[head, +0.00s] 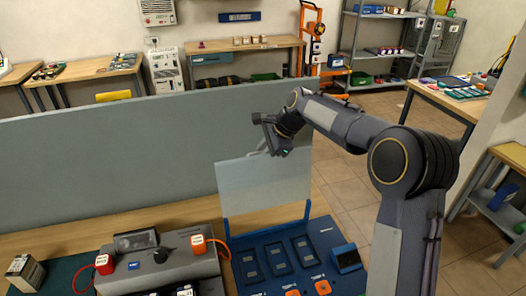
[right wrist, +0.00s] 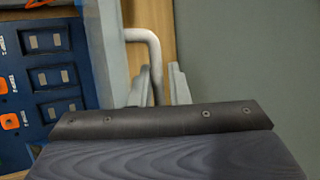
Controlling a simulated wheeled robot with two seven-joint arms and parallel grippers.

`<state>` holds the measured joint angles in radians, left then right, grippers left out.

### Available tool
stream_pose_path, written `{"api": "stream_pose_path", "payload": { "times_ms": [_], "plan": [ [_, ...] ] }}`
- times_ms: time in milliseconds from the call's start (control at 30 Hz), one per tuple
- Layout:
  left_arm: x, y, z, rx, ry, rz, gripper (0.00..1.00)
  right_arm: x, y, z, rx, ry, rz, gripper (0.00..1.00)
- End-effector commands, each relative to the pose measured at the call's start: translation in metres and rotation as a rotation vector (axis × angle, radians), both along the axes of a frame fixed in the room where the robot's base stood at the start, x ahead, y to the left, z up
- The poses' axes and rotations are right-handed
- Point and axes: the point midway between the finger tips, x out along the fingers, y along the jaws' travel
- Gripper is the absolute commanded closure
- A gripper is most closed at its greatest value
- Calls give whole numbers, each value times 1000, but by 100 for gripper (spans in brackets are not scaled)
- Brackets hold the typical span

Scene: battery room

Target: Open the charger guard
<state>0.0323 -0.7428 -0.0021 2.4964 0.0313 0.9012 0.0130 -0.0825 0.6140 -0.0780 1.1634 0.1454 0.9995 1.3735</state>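The charger guard (head: 262,186) is a pale translucent panel. It stands raised, nearly upright, on blue side arms at the back of the blue charger (head: 262,268). Its light bent-bar handle (head: 258,152) is near the top edge and shows larger in the right wrist view (right wrist: 143,36). My right gripper (head: 268,149) is at this handle. In the right wrist view, its fingers (right wrist: 163,82) lie close on both sides of the bar and appear shut on it, with the contact partly hidden. The charger's bays also show there (right wrist: 56,77). My left gripper is out of view.
A grey console (head: 160,266) with red and orange plugs stands left of the charger on the wooden bench. A grey partition (head: 110,150) rises behind them. A battery-like block (head: 25,272) sits far left. Shelves and side tables stand beyond, with open floor (head: 345,185) on the right.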

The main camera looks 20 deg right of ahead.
Motion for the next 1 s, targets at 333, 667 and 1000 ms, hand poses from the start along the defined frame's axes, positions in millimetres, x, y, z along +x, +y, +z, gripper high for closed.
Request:
{"api": "stream_pose_path", "payload": {
  "times_ms": [333,667,1000],
  "plan": [
    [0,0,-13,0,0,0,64,-18,-23,39,-2,-8,-13,81],
    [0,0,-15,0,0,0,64,-32,-32,68,0,-8,-4,81],
    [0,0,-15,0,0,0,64,-37,-34,70,-5,-15,11,97]
  ]
}}
